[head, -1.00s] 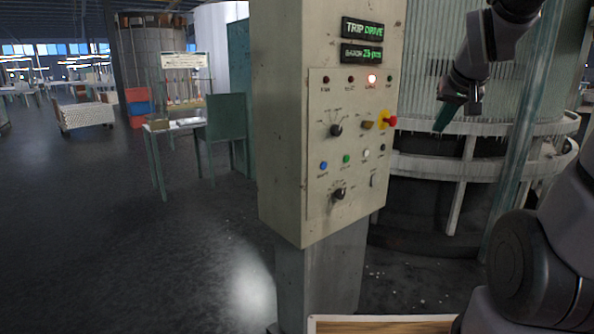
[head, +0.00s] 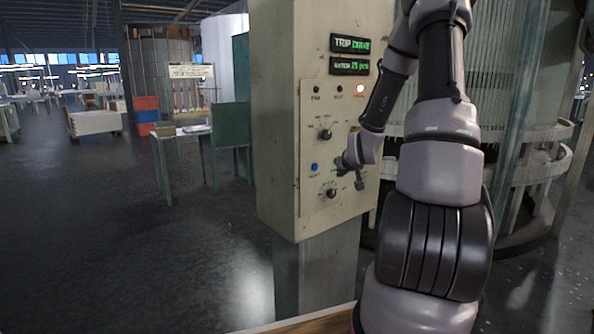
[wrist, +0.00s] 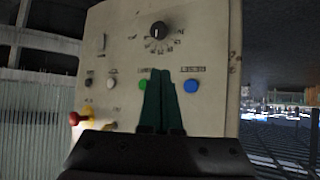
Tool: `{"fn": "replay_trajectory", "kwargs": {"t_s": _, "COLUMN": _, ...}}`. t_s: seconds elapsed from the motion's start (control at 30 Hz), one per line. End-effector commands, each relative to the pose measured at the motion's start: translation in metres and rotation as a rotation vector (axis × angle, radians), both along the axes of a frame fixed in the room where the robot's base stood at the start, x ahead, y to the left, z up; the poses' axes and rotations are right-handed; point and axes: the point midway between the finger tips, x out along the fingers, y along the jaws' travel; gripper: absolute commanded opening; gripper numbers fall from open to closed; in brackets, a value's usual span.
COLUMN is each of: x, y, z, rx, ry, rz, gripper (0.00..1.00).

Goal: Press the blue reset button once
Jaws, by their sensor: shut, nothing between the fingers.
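The blue reset button (head: 314,167) sits uncovered at the lower left of the control panel in the head view. In the wrist view the blue button (wrist: 191,86) is right of my fingers, under an upside-down RESET label. My gripper (wrist: 162,75) is shut and empty, its dark green fingers pointing at the panel between the green button (wrist: 144,84) and the blue one. In the head view my gripper (head: 343,163) is at the panel, right of the blue button. I cannot tell whether the fingertips touch the panel.
A red and yellow emergency stop (wrist: 74,118) shows in the wrist view.

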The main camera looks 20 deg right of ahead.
Motion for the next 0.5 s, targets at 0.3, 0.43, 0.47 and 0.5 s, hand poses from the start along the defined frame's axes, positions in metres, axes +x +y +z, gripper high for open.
{"fn": "replay_trajectory", "kwargs": {"t_s": 0.3, "x": 0.0016, "y": -0.0034, "z": -0.0044, "rx": -0.003, "ry": -0.009, "rz": -0.003, "gripper": 0.0}}
{"fn": "replay_trajectory", "kwargs": {"t_s": 0.43, "x": 0.002, "y": -0.0031, "z": -0.0044, "rx": -0.002, "ry": -0.009, "rz": -0.002, "gripper": 0.0}}
{"fn": "replay_trajectory", "kwargs": {"t_s": 0.47, "x": 0.0025, "y": -0.0029, "z": -0.0044, "rx": -0.002, "ry": -0.009, "rz": -0.002, "gripper": 0.0}}
{"fn": "replay_trajectory", "kwargs": {"t_s": 0.5, "x": 0.0037, "y": -0.0024, "z": -0.0044, "rx": -0.002, "ry": -0.009, "rz": -0.002, "gripper": 0.0}}
